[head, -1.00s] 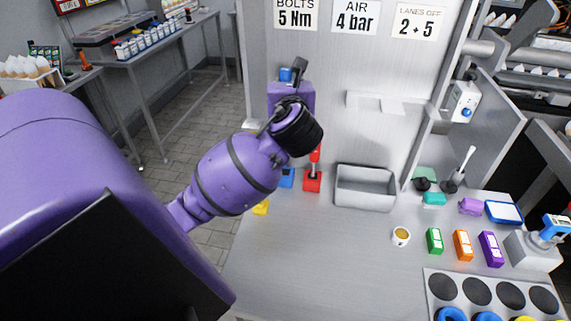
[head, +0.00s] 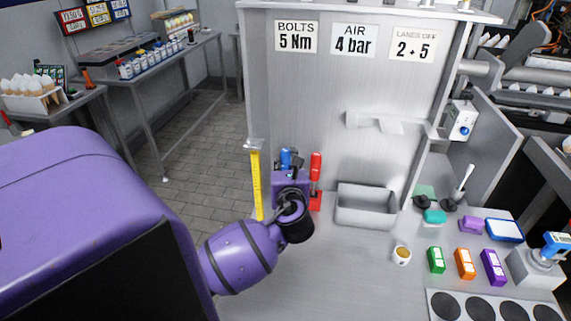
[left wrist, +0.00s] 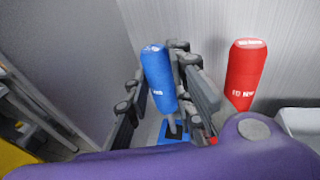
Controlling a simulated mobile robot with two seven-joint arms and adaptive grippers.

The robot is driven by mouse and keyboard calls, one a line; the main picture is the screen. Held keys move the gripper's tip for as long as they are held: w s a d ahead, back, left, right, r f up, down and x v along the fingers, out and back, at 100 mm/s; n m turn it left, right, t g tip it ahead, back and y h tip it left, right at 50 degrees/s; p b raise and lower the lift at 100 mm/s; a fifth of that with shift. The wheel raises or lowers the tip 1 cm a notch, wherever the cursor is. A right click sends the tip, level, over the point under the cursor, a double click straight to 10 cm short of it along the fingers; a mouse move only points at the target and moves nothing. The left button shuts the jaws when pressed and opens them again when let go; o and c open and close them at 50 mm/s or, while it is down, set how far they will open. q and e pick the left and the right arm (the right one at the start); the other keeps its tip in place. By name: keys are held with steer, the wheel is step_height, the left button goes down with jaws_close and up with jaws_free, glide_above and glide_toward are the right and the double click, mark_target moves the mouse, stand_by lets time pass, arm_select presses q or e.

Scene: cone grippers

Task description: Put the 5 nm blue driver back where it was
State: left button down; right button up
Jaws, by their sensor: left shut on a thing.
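The blue driver (left wrist: 158,76) stands nearly upright between the fingers of my left gripper (left wrist: 170,88), which is shut on it. Its thin shaft points down at the blue holder block (left wrist: 174,131); I cannot tell whether the tip is seated in it. In the head view the blue handle (head: 286,158) shows beside my left gripper (head: 292,166), and my wrist hides the blue block there. The red driver (head: 316,168), marked 10 Nm, stands in its red block (head: 315,200) just to the right. My right gripper is not in view.
A yellow upright strip (head: 256,185) stands left of my gripper. A grey bin (head: 366,208) is right of the red block. The back panel, with a BOLTS 5 Nm sign (head: 296,37), rises behind.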

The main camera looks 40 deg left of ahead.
arm_select(q)
steer(key=c, duration=1.5)
jaws_free()
steer(key=shift+b+v, duration=0.5)
steer(key=shift+v, duration=5.55)
